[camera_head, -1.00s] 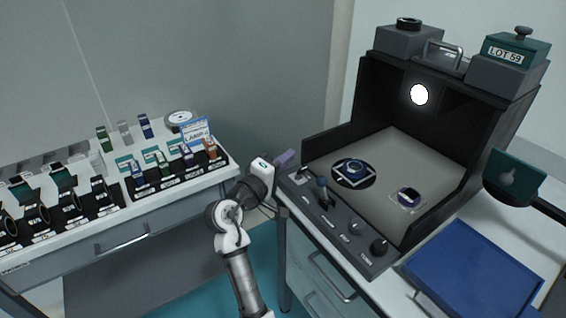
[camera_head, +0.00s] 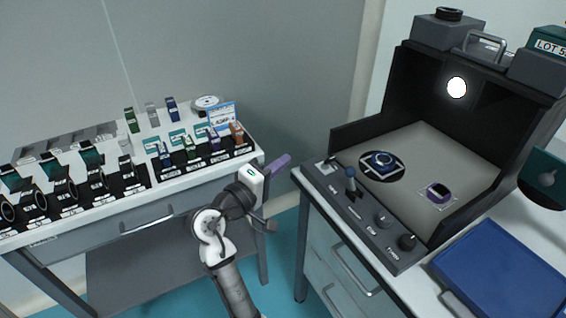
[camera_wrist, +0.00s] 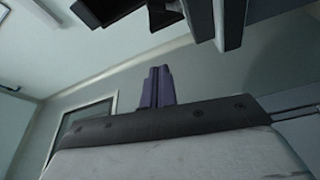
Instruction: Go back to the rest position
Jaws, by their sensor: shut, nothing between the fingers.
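My gripper (camera_head: 279,164) is shut and empty, its purple fingers pressed together. In the head view it hangs in the gap between the left display table (camera_head: 60,230) and the right bench with the dark inspection booth (camera_head: 413,62). The fingers point up and right, apart from both tables. In the wrist view the closed purple fingers (camera_wrist: 157,87) stand upright against a pale wall, with nothing between them.
Several watches stand on the left table. A control panel (camera_head: 365,215) edges the booth. A blue tray (camera_head: 500,268) lies at lower right.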

